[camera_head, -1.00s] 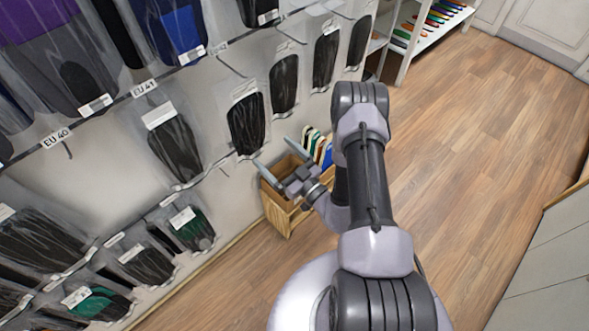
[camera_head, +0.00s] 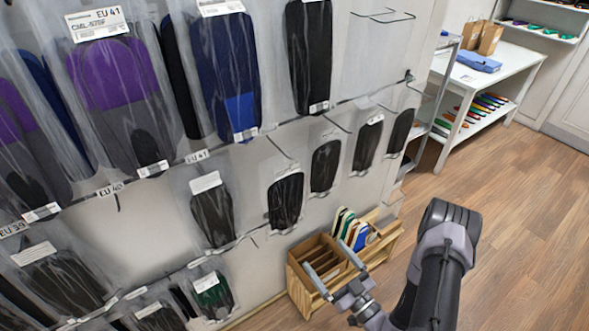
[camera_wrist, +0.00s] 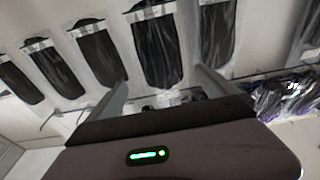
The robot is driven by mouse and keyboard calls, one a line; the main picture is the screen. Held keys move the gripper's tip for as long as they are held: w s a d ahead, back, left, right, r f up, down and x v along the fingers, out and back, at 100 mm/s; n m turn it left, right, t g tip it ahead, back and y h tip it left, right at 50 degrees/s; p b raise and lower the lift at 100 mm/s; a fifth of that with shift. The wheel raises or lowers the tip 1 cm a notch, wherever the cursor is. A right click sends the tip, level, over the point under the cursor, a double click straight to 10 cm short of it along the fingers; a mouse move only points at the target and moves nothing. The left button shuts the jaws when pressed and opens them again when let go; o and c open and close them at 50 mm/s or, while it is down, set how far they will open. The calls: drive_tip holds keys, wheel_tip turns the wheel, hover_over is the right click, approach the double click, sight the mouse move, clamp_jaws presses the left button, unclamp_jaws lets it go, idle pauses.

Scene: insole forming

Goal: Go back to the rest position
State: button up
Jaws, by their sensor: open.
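My gripper (camera_head: 335,267) is open and empty in the head view, in front of the wooden box at the foot of the wall rack. In the wrist view my gripper (camera_wrist: 160,92) shows two spread fingers with nothing held between them. Bagged black insoles (camera_wrist: 157,50) hang beyond the fingers there, apart from them.
The wall rack holds bagged insoles (camera_head: 285,200) on hooks, with size labels. A wooden box (camera_head: 300,285) with coloured insoles (camera_head: 350,228) stands on the floor by the wall. A white shelf table (camera_head: 500,75) is at the back right. The wooden floor (camera_head: 520,200) at right is clear.

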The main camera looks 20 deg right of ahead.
drive_tip(key=s+a+r+n+g+y+b, duration=0.1)
drive_tip(key=s+a+r+n+g+y, duration=0.2)
drive_tip(key=a+r+n+g+y, duration=0.85)
drive_tip(key=s+a+r+n+g+b, duration=0.15)
drive_tip(key=a+r+n+g, duration=0.45)
drive_tip(key=n, duration=1.2)
drive_tip(key=s+r+n+g+h, duration=0.35)
drive_tip(key=s+n+h, duration=0.5)
drive_tip(key=n, duration=0.65)
drive_tip(key=s+d+r+n+t+h, duration=0.1)
drive_tip(key=d+r+n+t+h, duration=0.1)
drive_tip(key=n, duration=0.7)
drive_tip(key=s+d+r+n+t+h+b, duration=0.1)
drive_tip(key=d+r+n+t+h, duration=0.2)
drive_tip(key=n, duration=0.7)
drive_tip(key=d+t+h, duration=0.1)
drive_tip(key=t+h, duration=0.1)
drive_tip(key=t, duration=0.1)
drive_tip(key=shift+d, duration=0.3)
